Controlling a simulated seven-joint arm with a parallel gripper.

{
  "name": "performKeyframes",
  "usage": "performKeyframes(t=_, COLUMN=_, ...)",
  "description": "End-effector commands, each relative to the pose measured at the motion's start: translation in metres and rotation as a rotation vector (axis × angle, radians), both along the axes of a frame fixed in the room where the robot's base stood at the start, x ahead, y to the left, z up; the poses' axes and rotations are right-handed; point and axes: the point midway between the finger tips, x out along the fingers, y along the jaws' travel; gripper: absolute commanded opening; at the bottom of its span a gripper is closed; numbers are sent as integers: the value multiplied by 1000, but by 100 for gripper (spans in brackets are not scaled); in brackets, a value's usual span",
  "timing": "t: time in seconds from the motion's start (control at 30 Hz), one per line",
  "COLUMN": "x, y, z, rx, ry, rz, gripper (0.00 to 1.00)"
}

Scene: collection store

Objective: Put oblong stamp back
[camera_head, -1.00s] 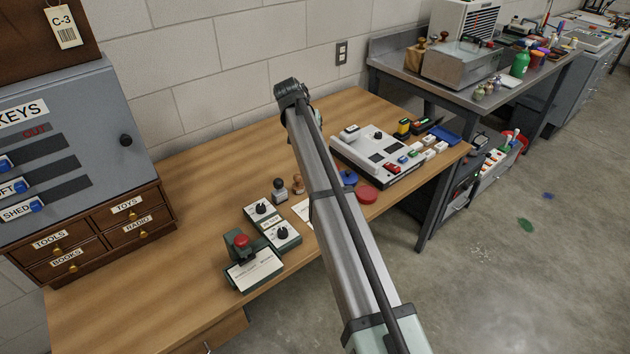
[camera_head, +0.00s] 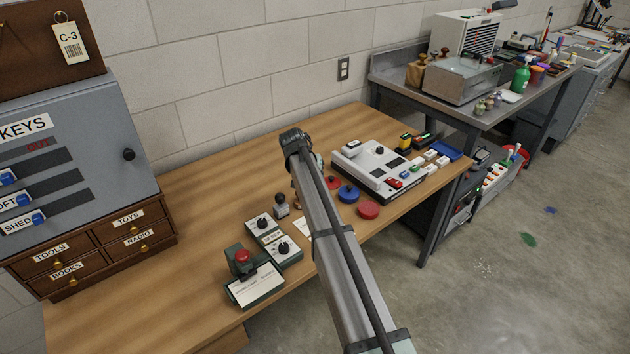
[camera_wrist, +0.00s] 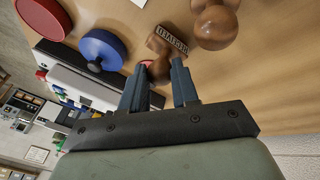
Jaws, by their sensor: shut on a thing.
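The oblong stamp, with a wooden handle (camera_wrist: 159,70) and a rectangular face with mirrored raised letters (camera_wrist: 172,40), is between the fingers of my gripper (camera_wrist: 160,88) in the wrist view. The gripper is shut on its handle. The face is tilted toward the camera, and I cannot tell whether the stamp touches the desk. A second wooden stamp with a round knob (camera_wrist: 215,27) stands close beside it. In the head view my arm hides the gripper and the held stamp.
A blue pad (camera_head: 348,194) and a red pad (camera_head: 368,211) lie right of my arm. A dark stamp (camera_head: 281,206), dial boxes (camera_head: 283,248) and a red-knobbed device (camera_head: 243,262) stand left of it. A grey console (camera_head: 377,168) is behind. The desk's left part (camera_head: 180,290) is clear.

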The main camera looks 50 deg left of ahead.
Motion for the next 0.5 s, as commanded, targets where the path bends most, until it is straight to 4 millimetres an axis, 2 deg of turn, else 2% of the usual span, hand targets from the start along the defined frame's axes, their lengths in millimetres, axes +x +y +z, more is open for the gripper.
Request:
performKeyframes(t=0.3, x=0, y=0, z=-2, rx=0, ry=0, rz=0, gripper=10)
performKeyframes(t=0.33, x=0, y=0, z=-2, rx=0, ry=0, rz=0, gripper=31)
performKeyframes(t=0.5, x=0, y=0, z=-2, rx=0, ry=0, rz=0, gripper=48)
